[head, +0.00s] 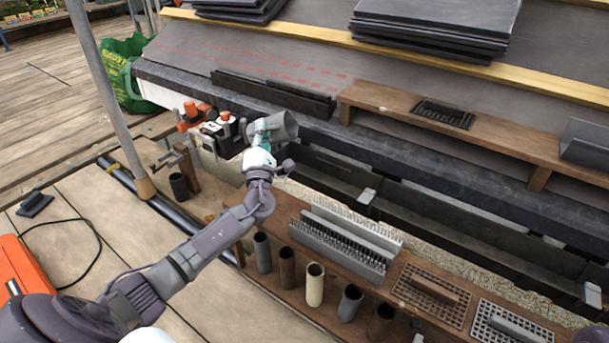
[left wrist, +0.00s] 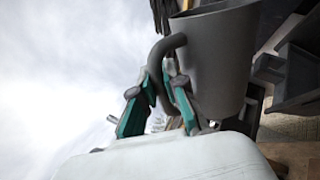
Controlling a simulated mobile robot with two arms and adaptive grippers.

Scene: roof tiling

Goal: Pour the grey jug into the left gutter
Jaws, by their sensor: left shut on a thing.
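The grey jug (head: 279,127) is held up in the air near the left end of the eaves, and looks tipped toward the right in the head view. My left gripper (head: 262,143) is shut on its dark curved handle. The left wrist view shows the teal fingers (left wrist: 160,95) around the handle and the jug's wall (left wrist: 222,55) beside them. A black gutter (head: 328,174) runs below the eaves, down and right of the jug, with a grey clip on it. The jug's contents are hidden. My right gripper is not in view.
An orange-and-black tool (head: 215,128) stands close left of the jug. A metal pole (head: 108,90) rises further left. The wooden bench in front holds several tubes, a grey brush-filled trough (head: 345,240) and grates (head: 430,290). Slate stacks (head: 435,25) lie on the roof.

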